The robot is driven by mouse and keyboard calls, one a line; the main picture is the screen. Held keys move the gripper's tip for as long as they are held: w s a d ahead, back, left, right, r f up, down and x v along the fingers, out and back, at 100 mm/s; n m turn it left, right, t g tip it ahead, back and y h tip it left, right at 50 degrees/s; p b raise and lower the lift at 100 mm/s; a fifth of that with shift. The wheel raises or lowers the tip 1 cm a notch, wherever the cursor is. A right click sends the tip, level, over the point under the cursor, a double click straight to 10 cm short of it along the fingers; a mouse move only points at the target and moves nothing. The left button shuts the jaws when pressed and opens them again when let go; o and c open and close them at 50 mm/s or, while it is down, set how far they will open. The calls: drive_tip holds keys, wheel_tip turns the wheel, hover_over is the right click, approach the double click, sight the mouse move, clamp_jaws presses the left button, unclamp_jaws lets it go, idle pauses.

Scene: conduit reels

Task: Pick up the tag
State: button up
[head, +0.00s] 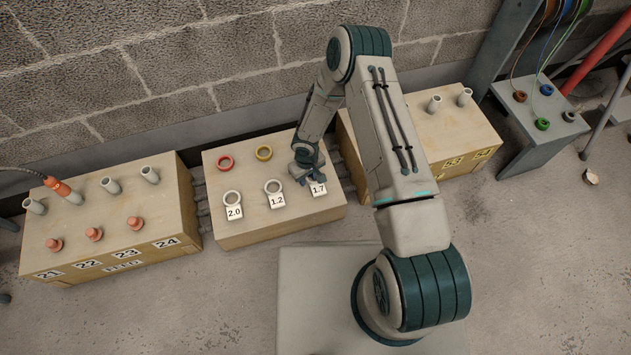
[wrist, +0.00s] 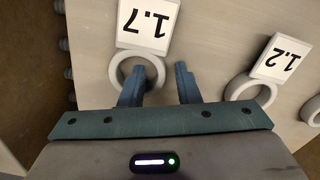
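The 1.7 tag (head: 318,189) is a white plate with a white ring, on the right of the middle wooden box. In the wrist view the 1.7 tag (wrist: 147,23) has its ring just beyond my fingers. The 1.2 tag (head: 276,199) and the 2.0 tag (head: 233,211) lie to the left.
The left box (head: 187,203) bears white stubs and orange plugs. The right box (head: 468,128) has white stubs. A grey stand (head: 551,133) holds colored rings.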

clamp_jaws()
drive_tip(key=shift+r, duration=0.15)
